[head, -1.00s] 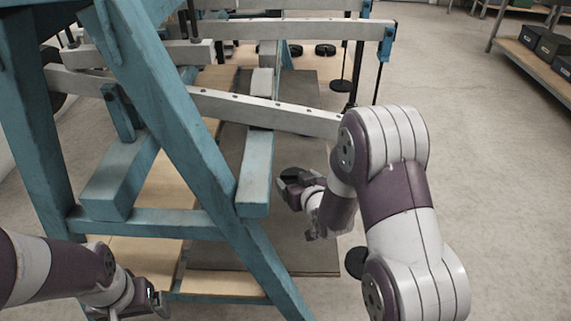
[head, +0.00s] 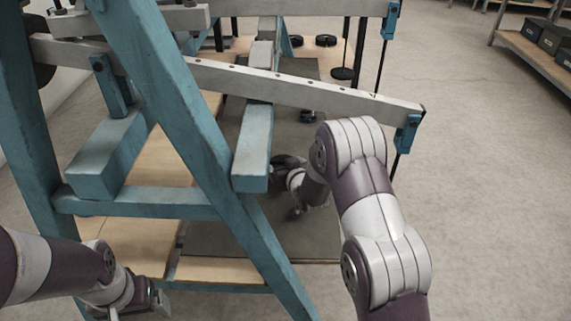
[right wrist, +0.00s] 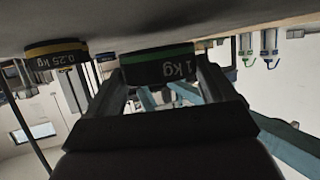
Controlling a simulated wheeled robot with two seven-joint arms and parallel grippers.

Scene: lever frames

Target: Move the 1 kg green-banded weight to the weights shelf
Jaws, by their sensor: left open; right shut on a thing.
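The 1 kg green-banded weight (right wrist: 158,68) is a short dark cylinder, upside down in the right wrist view. My right gripper (right wrist: 163,74) is shut on it, one finger at each side. The weight is against or very close to a grey-brown surface; I cannot tell if it touches. In the head view my right gripper (head: 282,164) is low over the dark mat, partly behind a blue beam, and the weight cannot be made out. My left gripper (head: 142,304) is open and empty at lower left. I cannot tell which surface is the weights shelf.
A yellow-banded 0.25 kg weight (right wrist: 55,60) is close beside the held one. Blue lever frames (head: 190,110) with a long grey beam (head: 300,88) crowd the left and middle. Boxes (head: 552,40) stand on a wooden rack at right. Open floor (head: 480,200) lies right.

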